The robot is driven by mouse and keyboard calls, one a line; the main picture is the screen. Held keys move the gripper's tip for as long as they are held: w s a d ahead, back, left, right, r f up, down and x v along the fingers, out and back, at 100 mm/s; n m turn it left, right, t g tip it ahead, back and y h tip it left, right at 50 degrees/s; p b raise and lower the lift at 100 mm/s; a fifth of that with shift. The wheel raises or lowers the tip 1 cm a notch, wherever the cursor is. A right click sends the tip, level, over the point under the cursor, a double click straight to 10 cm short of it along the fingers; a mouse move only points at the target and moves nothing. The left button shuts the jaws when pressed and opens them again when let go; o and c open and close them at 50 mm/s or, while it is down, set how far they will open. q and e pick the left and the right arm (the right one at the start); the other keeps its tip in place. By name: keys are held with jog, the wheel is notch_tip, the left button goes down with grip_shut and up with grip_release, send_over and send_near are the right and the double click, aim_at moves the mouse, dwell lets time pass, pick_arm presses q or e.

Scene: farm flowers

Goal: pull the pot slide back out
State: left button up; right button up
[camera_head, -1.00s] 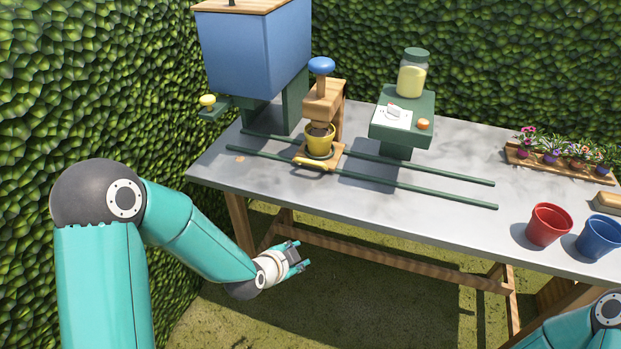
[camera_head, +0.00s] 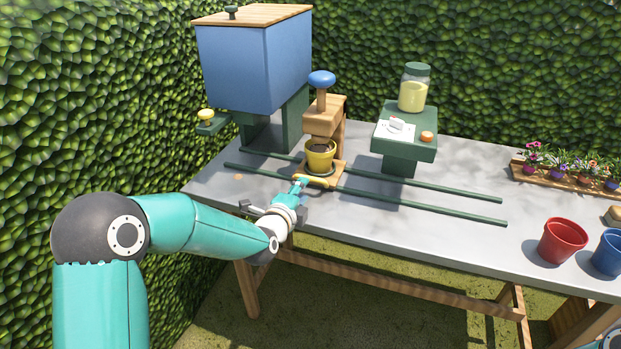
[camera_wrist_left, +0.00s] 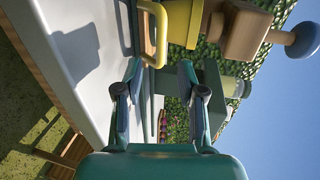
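The pot slide (camera_head: 338,170) is a small wooden tray on two green rails, with a yellow handle (camera_head: 318,182) on its front edge. A yellow pot (camera_head: 320,158) holding dark soil stands on it, below a wooden press (camera_head: 324,118) with a blue knob. My left gripper (camera_head: 301,183) is at the handle's left end. In the left wrist view, my left gripper (camera_wrist_left: 160,70) has its fingers apart, with the yellow handle (camera_wrist_left: 160,38) just beyond the tips, roughly between them. Contact cannot be told. My right gripper is out of view.
A blue hopper (camera_head: 250,68) stands at the table's back left, with a yellow knob (camera_head: 206,114) beside it. A green stand (camera_head: 424,150) with a jar is right of the press. Red (camera_head: 562,240) and blue pots and a flower tray (camera_head: 560,178) are at the right.

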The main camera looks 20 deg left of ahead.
aim_at(311, 180)
pick_arm(q)
jog(key=x, duration=0.8)
jog(key=shift+w+p, duration=0.1)
jog(key=shift+p, duration=0.25)
jog(key=shift+c, duration=0.2)
grip_shut()
jog(key=shift+f, duration=0.1)
